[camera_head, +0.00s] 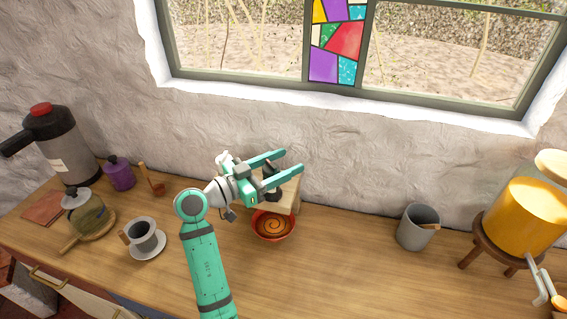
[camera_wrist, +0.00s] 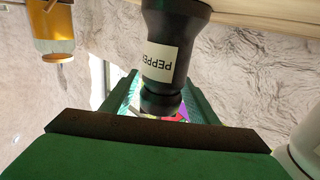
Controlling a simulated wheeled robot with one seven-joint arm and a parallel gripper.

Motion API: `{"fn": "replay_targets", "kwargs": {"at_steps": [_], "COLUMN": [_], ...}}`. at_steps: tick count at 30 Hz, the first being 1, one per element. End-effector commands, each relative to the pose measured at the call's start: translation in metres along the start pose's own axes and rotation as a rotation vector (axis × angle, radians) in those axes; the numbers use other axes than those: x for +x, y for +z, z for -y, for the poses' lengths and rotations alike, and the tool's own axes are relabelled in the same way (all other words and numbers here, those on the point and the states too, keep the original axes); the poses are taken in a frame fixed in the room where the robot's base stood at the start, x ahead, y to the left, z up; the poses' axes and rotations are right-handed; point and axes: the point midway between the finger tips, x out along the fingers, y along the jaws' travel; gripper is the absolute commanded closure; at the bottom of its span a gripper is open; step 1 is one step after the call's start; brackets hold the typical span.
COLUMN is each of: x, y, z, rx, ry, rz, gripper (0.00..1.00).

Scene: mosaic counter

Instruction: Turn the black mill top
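The black mill (camera_wrist: 170,50) carries a white label reading "PEPPER" and appears upside down in the wrist view. Its narrow neck and rounded top (camera_wrist: 160,98) lie between my gripper's two green fingers. In the head view only a small dark part of the mill (camera_head: 271,184) shows, mostly hidden by my gripper. My gripper (camera_head: 289,162) is above the counter by the wall, its fingers spread apart and pointing right. I see no clear sign that they press on the mill.
A wooden block (camera_head: 291,191) is just behind the gripper, and a red bowl (camera_head: 289,231) stands below it. A cup (camera_head: 146,235) on a saucer is to the left. A grey pot (camera_head: 417,227) and a yellow dispenser (camera_head: 525,215) stand right. The front counter is clear.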

Motion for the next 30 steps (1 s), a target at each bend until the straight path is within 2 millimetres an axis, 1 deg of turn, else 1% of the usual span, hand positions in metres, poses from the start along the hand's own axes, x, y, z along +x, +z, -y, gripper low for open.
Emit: {"fn": "replay_targets", "kwargs": {"at_steps": [5, 8, 18, 21, 25, 30], "x": [-0.005, -0.017, -0.079, -0.092, -0.104, -0.108], "y": [-0.001, -0.001, 0.000, 0.000, 0.000, 0.000], "z": [0.000, 0.001, 0.001, 0.001, 0.001, 0.000], "rx": [0.001, 0.001, 0.000, 0.000, 0.000, 0.000], "ry": [-0.002, -0.003, -0.003, -0.001, -0.002, 0.000], "rz": [-0.002, -0.002, -0.001, 0.000, -0.001, 0.000], "gripper": [0.46, 0.46, 0.46, 0.46, 0.46, 0.46]}}
